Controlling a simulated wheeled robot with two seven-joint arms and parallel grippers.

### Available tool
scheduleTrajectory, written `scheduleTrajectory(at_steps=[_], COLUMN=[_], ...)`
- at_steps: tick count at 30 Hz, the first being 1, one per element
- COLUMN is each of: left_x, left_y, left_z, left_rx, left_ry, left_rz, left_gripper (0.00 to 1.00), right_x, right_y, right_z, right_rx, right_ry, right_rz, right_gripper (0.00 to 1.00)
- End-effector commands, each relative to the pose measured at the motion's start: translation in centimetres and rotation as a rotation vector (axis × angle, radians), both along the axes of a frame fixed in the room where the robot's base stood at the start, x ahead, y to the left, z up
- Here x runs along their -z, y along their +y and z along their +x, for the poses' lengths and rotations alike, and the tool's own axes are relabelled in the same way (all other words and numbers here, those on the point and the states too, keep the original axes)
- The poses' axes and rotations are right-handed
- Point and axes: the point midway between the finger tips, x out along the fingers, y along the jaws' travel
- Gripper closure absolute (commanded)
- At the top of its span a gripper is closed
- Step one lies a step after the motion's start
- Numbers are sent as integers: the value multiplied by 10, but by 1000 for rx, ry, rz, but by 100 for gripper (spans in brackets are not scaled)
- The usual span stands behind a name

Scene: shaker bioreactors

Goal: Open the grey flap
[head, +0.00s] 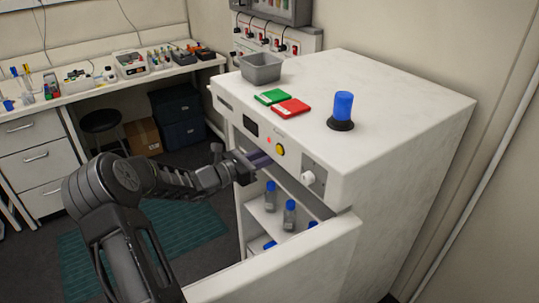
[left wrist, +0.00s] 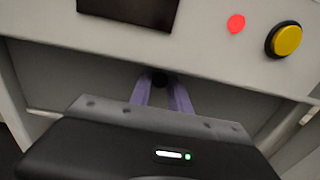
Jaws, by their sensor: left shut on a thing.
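The grey flap (left wrist: 225,92) is the dark grey panel under the control face in the left wrist view. In the head view only a narrow grey strip of it (head: 312,200) shows under the control face; its exact angle is hard to tell. My left gripper (head: 262,158) is at the cabinet front, under the control face. Its purple fingers (left wrist: 160,84) are shut on a small dark knob (left wrist: 159,77) on the flap. Below the strip, the cabinet inside is in sight, with several blue-capped bottles (head: 289,215). My right gripper is not in view.
The white cabinet (head: 400,125) has a low white front panel (head: 290,268) standing out before the bottles. On top are a grey bin (head: 261,68), green and red cases (head: 291,108) and a blue lamp (head: 343,106). A yellow button (head: 280,149) is close above the gripper.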

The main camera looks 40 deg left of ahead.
Motion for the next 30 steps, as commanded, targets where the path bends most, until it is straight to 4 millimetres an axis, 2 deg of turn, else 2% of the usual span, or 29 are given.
scheduleTrajectory(at_steps=[11, 17, 23, 30], left_x=[1, 5, 11, 22], left_y=[1, 2, 5, 11], left_z=[-1, -5, -16, -35], left_rx=[-1, -1, 0, -1], left_ry=[-4, -39, -125, -116], left_rz=[-1, -12, -40, -36], left_gripper=[100, 100, 100, 100], right_x=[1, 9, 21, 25], right_y=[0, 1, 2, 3], right_z=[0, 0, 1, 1], right_rx=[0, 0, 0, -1], right_ry=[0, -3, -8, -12], right_rz=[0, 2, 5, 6], right_gripper=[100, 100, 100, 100])
